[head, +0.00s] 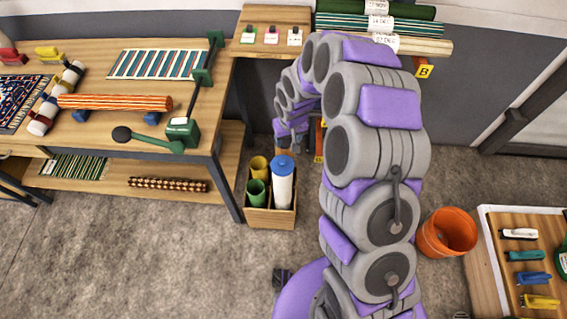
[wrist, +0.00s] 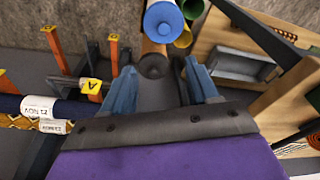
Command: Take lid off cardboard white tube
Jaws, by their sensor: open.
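The white tube (head: 282,191) stands upright in a wooden box in the head view, its blue lid (head: 283,164) on its top end. In the wrist view the blue lid (wrist: 164,22) shows end-on at the top edge, beyond my fingertips. My gripper (wrist: 160,82) is open, with its two blue-grey fingers apart and nothing seen held between them. In the head view my gripper (head: 291,137) is just behind the tube, partly hidden by my arm. Most of the tube's body is hidden in the wrist view.
Floor before the box is clear.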

